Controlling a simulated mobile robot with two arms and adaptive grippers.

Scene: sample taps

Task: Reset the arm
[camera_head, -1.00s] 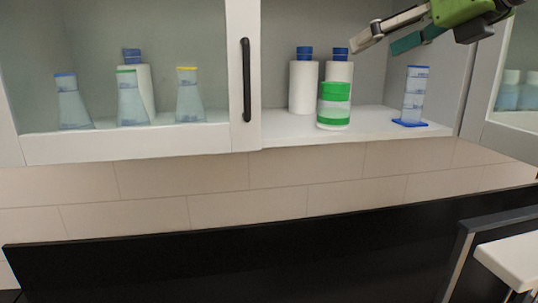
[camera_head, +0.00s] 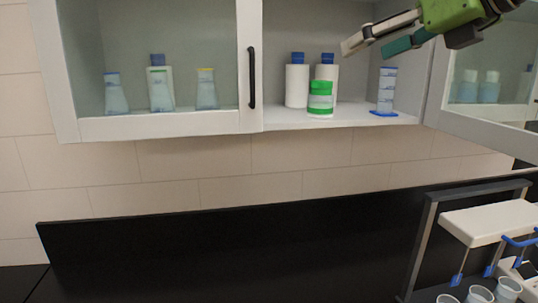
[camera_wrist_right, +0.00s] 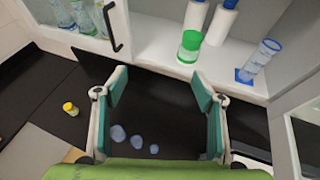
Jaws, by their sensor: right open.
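My right gripper (camera_head: 378,40) is at the upper right of the head view, in front of the open part of the wall cabinet (camera_head: 350,115). It is empty. In the right wrist view its two teal-padded fingers (camera_wrist_right: 160,88) stand wide apart with nothing between them. The green-and-white jar (camera_head: 320,98) stands on the cabinet shelf to the lower left of the gripper, apart from it. It also shows beyond the fingers in the right wrist view (camera_wrist_right: 189,46). My left gripper is in neither view.
White bottles with blue caps (camera_head: 297,85) and a blue-based cylinder (camera_head: 386,90) stand on the shelf. Flasks (camera_head: 206,92) sit behind glass on the left. An open glass door (camera_head: 485,85) is at right. Below stands a rack with a white top (camera_head: 490,222) and cups (camera_head: 480,294).

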